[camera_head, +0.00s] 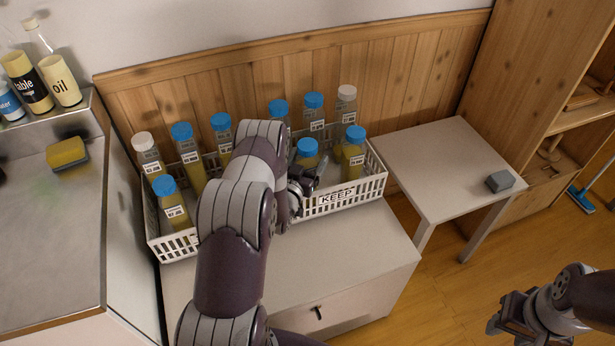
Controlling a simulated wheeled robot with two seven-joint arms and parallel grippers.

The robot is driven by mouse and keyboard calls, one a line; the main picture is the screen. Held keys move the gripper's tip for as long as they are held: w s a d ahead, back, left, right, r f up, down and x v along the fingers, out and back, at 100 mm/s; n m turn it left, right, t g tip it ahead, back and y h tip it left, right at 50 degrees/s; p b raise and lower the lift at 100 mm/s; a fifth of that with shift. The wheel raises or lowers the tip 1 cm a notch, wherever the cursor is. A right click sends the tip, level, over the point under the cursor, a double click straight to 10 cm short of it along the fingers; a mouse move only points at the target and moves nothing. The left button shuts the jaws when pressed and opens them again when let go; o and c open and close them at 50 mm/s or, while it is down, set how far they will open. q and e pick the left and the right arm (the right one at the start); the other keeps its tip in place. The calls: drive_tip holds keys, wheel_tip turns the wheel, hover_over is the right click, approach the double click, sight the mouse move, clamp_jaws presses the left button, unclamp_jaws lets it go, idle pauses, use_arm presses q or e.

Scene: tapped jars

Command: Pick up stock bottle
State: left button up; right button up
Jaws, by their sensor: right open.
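Several bottles with blue or white caps, yellowish contents and small labels stand in a white crate (376,187) marked KEEP. I cannot tell from the labels which one is the stock bottle. My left arm reaches over the crate's front edge, and my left gripper (306,184) is by a blue-capped bottle (307,152) at the crate's middle. The jaws are mostly hidden, so their hold is unclear. Another blue-capped bottle (354,155) stands just right of it. A blue-capped bottle (172,205) stands at the crate's front left. My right gripper (503,322) is open and empty, low at the right, away from the crate.
The crate stands on a white cabinet (375,250). A counter (60,240) at the left holds a yellow sponge (67,153) and, on a ledge, an oil bottle (60,82). A small white table (440,165) at the right carries a grey block (500,181) and is otherwise clear.

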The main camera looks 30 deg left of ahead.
use_arm(q)
clamp_jaws()
drive_tip(key=shift+r, duration=0.1)
